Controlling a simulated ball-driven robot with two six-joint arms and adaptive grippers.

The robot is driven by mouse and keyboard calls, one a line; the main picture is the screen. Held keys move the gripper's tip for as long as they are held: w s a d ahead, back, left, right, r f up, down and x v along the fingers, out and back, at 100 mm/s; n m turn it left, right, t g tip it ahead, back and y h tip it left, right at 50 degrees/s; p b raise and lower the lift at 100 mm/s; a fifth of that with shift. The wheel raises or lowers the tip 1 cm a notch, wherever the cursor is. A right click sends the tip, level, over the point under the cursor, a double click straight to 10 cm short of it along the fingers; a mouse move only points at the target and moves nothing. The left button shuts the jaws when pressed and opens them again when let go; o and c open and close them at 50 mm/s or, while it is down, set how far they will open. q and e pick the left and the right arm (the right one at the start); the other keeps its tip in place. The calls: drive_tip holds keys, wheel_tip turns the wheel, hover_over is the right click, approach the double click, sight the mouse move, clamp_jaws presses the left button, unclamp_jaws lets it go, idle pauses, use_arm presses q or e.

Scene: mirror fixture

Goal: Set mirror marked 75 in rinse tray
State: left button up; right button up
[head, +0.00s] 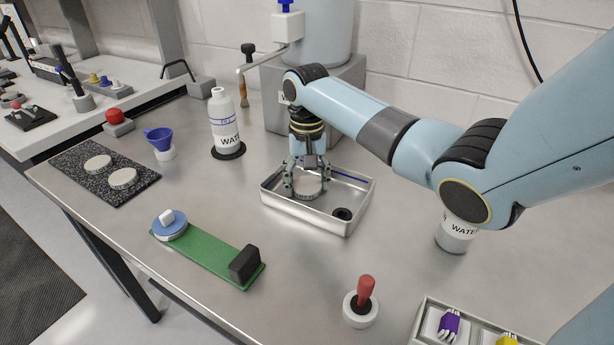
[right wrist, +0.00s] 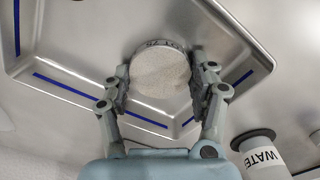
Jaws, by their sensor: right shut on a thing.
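A round grey-white mirror disc (head: 309,189) is between the fingers of my right gripper (head: 305,184), inside the metal rinse tray (head: 322,222). In the right wrist view my right gripper (right wrist: 162,98) is shut on the sides of this mirror (right wrist: 160,75). Two similar pale discs (head: 98,164) (head: 122,178) lie on a black speckled slab (head: 75,161). My left gripper is out of view.
A dark ring (head: 342,214) lies in the tray's front right corner. A water bottle (head: 225,125) stands behind left, another (head: 457,236) right under my arm. A green board (head: 208,258), a red-handled tool (head: 362,302) and a compartment box (head: 432,322) are in front.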

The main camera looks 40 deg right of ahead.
sight(307, 185)
drive_tip(key=o, duration=1.2)
drive_tip(key=shift+f, duration=0.1)
drive_tip(key=shift+o, duration=0.2)
wheel_tip(307, 185, up, 12)
